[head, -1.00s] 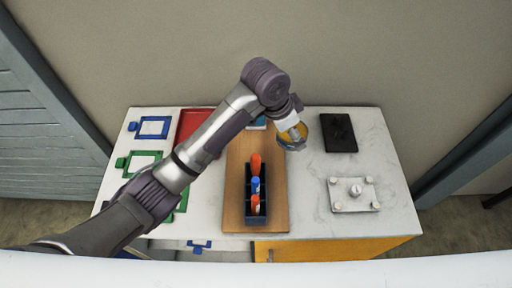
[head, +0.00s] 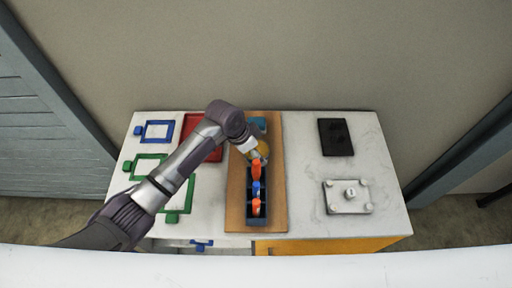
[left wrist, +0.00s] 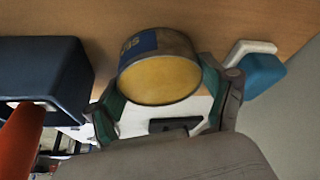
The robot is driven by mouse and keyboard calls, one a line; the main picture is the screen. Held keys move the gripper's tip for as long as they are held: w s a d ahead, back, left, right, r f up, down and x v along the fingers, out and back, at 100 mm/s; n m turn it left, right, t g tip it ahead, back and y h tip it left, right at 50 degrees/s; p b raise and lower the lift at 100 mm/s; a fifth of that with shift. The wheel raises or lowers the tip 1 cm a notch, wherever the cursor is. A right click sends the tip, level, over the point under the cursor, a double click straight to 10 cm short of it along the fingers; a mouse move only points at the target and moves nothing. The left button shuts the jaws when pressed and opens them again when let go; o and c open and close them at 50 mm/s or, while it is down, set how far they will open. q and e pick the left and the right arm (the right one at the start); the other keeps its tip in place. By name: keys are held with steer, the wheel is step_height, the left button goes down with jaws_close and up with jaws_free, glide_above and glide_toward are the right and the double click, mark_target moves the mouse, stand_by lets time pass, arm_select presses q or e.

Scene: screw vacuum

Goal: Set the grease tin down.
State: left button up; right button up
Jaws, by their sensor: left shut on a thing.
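The grease tin (left wrist: 160,78) is a short round can with a yellow face and a blue label patch. In the head view the tin (head: 264,147) is partly hidden by my gripper. It is over the wooden board (head: 235,205), just behind the dark blue bin (head: 249,213). My left gripper (head: 257,151) is shut on the tin; in the left wrist view its fingers (left wrist: 165,88) hold the tin from both sides. I cannot tell whether the tin touches the board. My right gripper is not in view.
The bin holds orange and blue-handled tools (head: 256,190). A blue object (head: 257,124) lies behind the tin on the board. A red tray (head: 191,127), green and blue frames, a black plate (head: 335,137) and a white fixture (head: 347,197) sit around the board on the marble top.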

arm_select(q)
steer(key=o, duration=1.3)
steer(key=shift+f, duration=0.1)
steer(key=shift+r, duration=0.25)
steer(key=shift+a+r, duration=0.15)
steer(key=shift+r, duration=0.2)
steer(key=b+v, duration=0.2)
steer(key=v, duration=0.9)
steer(key=shift+a, duration=0.1)
